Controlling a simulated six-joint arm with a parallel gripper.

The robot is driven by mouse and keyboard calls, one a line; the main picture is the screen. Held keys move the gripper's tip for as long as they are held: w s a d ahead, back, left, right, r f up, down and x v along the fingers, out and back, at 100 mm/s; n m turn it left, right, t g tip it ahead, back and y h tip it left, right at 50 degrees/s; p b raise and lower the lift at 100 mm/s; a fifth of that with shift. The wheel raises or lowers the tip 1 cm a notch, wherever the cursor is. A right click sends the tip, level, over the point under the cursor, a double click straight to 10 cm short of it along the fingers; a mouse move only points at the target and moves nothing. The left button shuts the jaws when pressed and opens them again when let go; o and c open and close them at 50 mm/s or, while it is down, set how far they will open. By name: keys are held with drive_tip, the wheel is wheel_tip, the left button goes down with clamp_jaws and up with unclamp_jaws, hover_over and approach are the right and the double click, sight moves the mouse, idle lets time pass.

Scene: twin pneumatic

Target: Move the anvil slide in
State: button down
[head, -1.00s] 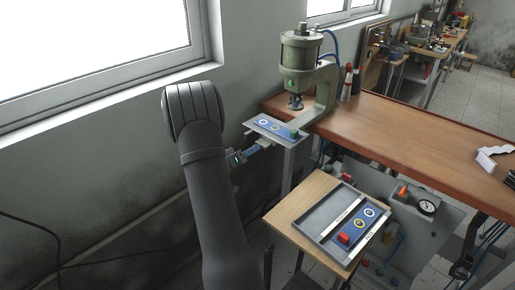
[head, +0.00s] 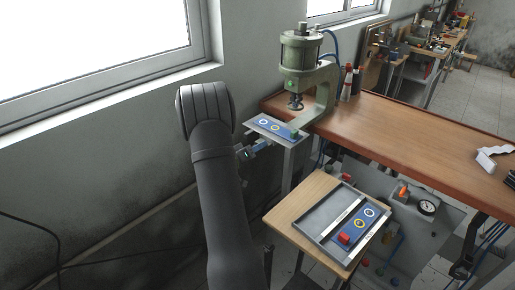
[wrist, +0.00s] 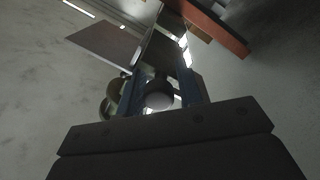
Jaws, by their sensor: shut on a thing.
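The green press (head: 300,58) stands at the left end of the wooden bench, with its dark ram foot (head: 296,101) above the work area. A grey plate (head: 252,124) sits below and in front of it, carrying a blue panel (head: 270,124) with white rings and a small green block. I cannot tell exactly which part is the anvil slide. My gripper (head: 262,143) is at the near left edge of this plate. In the wrist view, my blue fingers (wrist: 160,88) are shut on a round grey knob (wrist: 159,96). The knob's link to the slide is hidden.
A grey tray (head: 316,226) on a small wooden table (head: 296,203) holds a blue panel with rings and a red block. The wooden bench (head: 400,128) runs to the right, with bottles (head: 347,83) beside the press. A wall and window are at left.

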drive_tip(key=x, duration=1.2)
drive_tip(key=shift+w+a+r, duration=0.1)
drive_tip(key=shift+w+r, duration=0.05)
drive_tip(key=shift+w, duration=0.5)
drive_tip(key=shift+w+r, duration=0.15)
drive_tip(key=shift+d, duration=0.2)
drive_tip(key=c, duration=1.2)
unclamp_jaws()
drive_tip(key=shift+a+f, duration=0.2)
drive_tip(key=v, duration=1.7)
